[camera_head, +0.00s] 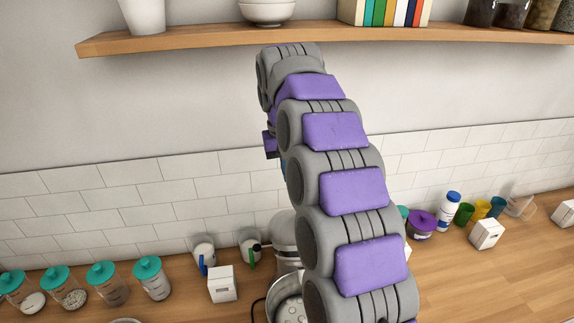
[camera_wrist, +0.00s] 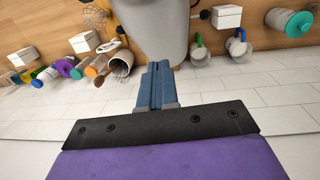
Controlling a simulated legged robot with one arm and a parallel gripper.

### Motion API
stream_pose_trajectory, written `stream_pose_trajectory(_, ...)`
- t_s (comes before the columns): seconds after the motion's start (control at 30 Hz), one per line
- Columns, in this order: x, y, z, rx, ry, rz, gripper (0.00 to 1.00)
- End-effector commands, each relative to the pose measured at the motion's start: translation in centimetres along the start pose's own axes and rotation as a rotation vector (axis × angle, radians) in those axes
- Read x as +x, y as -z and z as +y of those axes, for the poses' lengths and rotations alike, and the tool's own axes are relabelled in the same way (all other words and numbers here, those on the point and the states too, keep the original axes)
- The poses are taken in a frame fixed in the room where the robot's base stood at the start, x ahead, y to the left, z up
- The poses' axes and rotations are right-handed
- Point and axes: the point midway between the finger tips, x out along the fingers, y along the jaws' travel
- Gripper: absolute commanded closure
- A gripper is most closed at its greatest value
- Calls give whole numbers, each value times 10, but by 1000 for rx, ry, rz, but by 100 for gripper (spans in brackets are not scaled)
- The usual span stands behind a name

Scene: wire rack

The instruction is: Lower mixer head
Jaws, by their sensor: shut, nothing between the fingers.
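The stand mixer's silver-grey head (camera_head: 284,236) stands on the counter, partly hidden behind my arm. It looks tilted up, and its metal bowl (camera_head: 284,291) shows open in front of it. In the wrist view the grey mixer head (camera_wrist: 155,28) fills the top middle, very close. My gripper (camera_wrist: 158,68) is shut and empty, its blue fingers pointing at the mixer head. The fingertips overlap its near end in the picture; I cannot tell whether they touch. In the head view the fingers are mostly hidden by my arm.
A wooden shelf (camera_head: 180,44) with books and bowls runs above. Teal-lidded jars (camera_head: 152,280), a white box (camera_head: 222,285) and mugs (camera_head: 204,252) stand left of the mixer. A purple-lidded jar (camera_head: 421,226), bottles and cups stand right. The counter at front right (camera_head: 500,285) is clear.

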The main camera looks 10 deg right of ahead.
Motion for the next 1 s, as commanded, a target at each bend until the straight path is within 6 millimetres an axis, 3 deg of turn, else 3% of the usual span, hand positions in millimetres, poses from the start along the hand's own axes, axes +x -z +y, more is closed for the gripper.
stream_pose_trajectory(0.33, 39, -2, 0, -3, 1, -4, 100)
stream_pose_trajectory(0.6, 54, -18, 7, 1, 3, -2, 100)
stream_pose_trajectory(1.0, 67, -26, 7, 1, 1, -1, 100)
